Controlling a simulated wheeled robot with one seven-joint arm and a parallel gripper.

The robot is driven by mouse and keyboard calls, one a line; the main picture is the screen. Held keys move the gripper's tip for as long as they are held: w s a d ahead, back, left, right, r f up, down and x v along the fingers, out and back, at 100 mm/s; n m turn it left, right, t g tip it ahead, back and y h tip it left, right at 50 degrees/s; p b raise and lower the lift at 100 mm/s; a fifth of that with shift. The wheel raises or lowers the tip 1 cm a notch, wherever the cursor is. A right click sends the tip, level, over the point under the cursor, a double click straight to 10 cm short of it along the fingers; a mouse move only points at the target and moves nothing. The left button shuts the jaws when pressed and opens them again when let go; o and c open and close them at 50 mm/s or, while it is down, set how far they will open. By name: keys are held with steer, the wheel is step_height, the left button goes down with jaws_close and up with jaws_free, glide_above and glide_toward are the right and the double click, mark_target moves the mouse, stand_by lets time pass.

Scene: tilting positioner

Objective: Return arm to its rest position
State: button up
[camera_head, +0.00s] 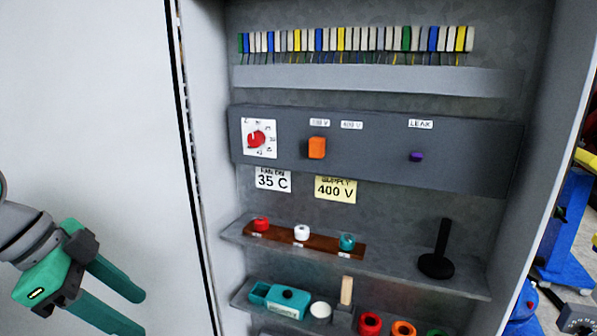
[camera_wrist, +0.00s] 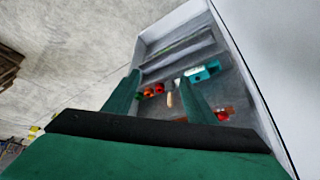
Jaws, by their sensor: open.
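My gripper (camera_head: 124,305) shows at the lower left of the head view. Its two green fingers are apart and nothing is between them. It is in front of the light grey panel left of the open cabinet, clear of the shelves. In the wrist view the two fingers (camera_wrist: 160,95) are spread, with the cabinet interior showing beyond them. Most of my arm is outside the head view.
The open cabinet holds a control panel (camera_head: 380,160) with a red dial (camera_head: 257,138) and orange switch (camera_head: 317,147). A shelf (camera_head: 400,262) bears a black stand (camera_head: 437,264). Below are a teal tool (camera_head: 287,300) and coloured rings (camera_head: 369,323). A blue machine (camera_head: 565,235) stands right.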

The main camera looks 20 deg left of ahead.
steer(key=w+d+f+n+t+h, duration=0.1)
steer(key=w+d+f+t+h, duration=0.15)
steer(key=w+d+f, duration=0.4)
steer(key=w+d+f+n+t+h, duration=0.1)
steer(key=w+d+n+t, duration=0.2)
steer(key=w, duration=0.6)
steer(key=w+d+f+t+h, duration=0.1)
steer(key=w+d+f+t, duration=0.35)
steer(key=w, duration=0.25)
steer(key=w+d+f+n+t+y, duration=0.35)
steer(key=d+f+n, duration=0.45)
steer(key=d+f, duration=0.4)
steer(key=s+d+f+n+g+y, duration=0.1)
steer(key=s+d+f+n+y, duration=0.2)
steer(key=s+f, duration=0.6)
steer(key=s+d+f+n+g+y, duration=0.1)
steer(key=s+d+f+y, duration=0.3)
steer(key=s+f, duration=0.55)
steer(key=s+d+r+m+h, duration=0.1)
steer(key=s+m, duration=0.2)
steer(key=s, duration=0.9)
steer(key=s+d+r+m+h, duration=0.1)
steer(key=s+m, duration=0.2)
steer(key=s, duration=0.9)
steer(key=shift+d+r, duration=0.25)
steer(key=shift+d, duration=0.1)
